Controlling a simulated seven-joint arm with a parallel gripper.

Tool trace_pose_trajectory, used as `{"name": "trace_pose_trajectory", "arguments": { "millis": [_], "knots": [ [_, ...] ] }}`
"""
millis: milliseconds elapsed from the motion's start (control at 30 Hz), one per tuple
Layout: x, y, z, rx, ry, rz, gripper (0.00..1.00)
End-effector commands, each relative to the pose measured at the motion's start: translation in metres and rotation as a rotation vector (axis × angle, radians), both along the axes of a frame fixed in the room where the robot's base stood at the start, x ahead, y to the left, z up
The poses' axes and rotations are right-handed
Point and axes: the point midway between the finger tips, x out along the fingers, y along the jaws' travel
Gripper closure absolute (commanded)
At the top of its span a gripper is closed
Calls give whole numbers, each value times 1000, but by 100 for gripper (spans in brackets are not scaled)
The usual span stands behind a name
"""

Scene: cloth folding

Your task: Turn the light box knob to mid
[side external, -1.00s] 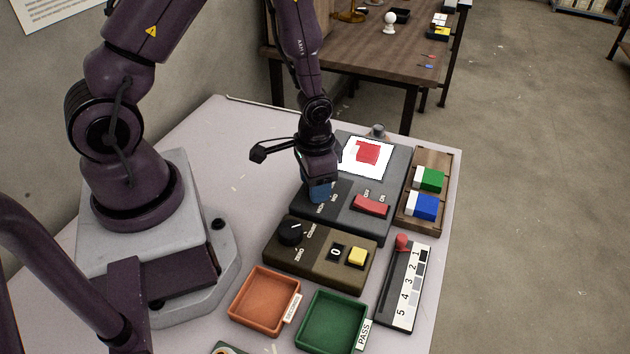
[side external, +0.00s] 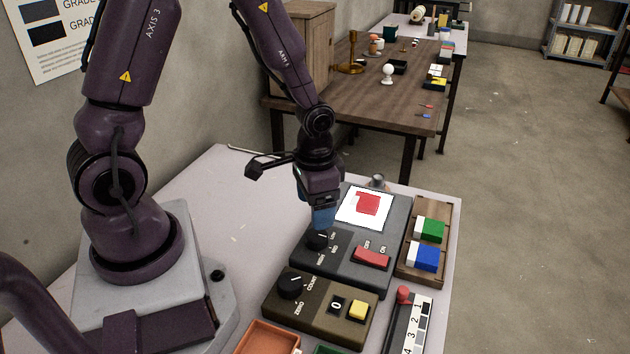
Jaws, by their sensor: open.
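The light box (side external: 345,272) is a dark grey panel with a lit white screen (side external: 352,212) that has a red cloth piece (side external: 368,204) on it. Its black knob (side external: 317,241) is at the left of the panel with small labels around it, one reading MID. Which label the knob points at is too small to tell. My gripper (side external: 323,225), with blue fingertips, points down just above the knob. It is open and holds nothing I can see; the gap between its fingers is hard to make out.
A red switch (side external: 373,257) marked OFF and ON sits right of the knob. A brown counter box (side external: 320,308) with a dial and yellow button stands in front. A wooden tray (side external: 415,268) with green and blue blocks stands to the right. The white table is clear behind my base.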

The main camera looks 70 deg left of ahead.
Motion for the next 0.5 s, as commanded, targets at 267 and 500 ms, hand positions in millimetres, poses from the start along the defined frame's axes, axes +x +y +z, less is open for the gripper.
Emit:
{"name": "trace_pose_trajectory", "arguments": {
  "millis": [267, 500],
  "knots": [
    [0, 0, 46, 1, -2, -1, 27],
    [0, 0, 55, -1, 1, -1, 27]
  ]
}}
